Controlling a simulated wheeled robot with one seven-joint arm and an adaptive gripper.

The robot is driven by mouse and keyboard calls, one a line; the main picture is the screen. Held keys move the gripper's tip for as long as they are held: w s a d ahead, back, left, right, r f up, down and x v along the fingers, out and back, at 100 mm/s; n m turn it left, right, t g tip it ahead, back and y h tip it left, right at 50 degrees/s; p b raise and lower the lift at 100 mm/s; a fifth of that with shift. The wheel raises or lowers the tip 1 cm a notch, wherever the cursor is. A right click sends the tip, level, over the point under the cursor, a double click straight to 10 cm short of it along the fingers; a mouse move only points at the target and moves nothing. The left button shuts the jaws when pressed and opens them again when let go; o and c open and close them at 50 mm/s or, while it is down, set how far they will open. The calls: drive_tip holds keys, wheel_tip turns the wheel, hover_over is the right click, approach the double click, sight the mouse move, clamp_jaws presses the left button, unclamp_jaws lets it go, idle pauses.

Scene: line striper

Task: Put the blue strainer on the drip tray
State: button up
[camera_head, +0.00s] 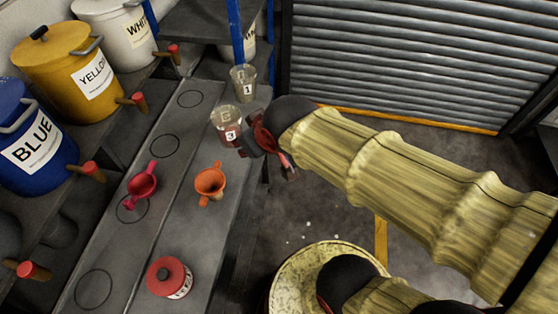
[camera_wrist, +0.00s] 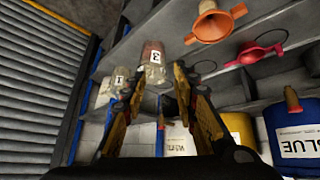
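I see no blue strainer in either view. A pink-red funnel-shaped strainer (camera_head: 142,185) with side handles sits on the grey bench by a drawn circle; it also shows in the wrist view (camera_wrist: 256,54). An orange one (camera_head: 210,182) sits to its right, and also shows in the wrist view (camera_wrist: 211,28). I cannot pick out a separate drip tray. My gripper (camera_head: 268,155) is beside the bench's right edge, close to the cup marked 3 (camera_head: 227,124). In the wrist view its fingers (camera_wrist: 157,92) are apart with nothing held.
A cup marked 1 (camera_head: 243,82) stands behind cup 3. A red can (camera_head: 170,277) is at the bench's near end. Blue (camera_head: 38,138), yellow (camera_head: 72,70) and white (camera_head: 118,35) tapped tanks line the left. A shutter (camera_head: 415,60) stands behind; open floor lies right of the bench.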

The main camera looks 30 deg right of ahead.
drive_tip(key=s+d+r+m+g, duration=0.1)
drive_tip(key=s+d+r, duration=0.1)
drive_tip(key=s, duration=0.8)
drive_tip(key=shift+m+g, duration=0.3)
drive_tip(key=shift+g, duration=0.1)
drive_tip(key=shift+d, duration=0.1)
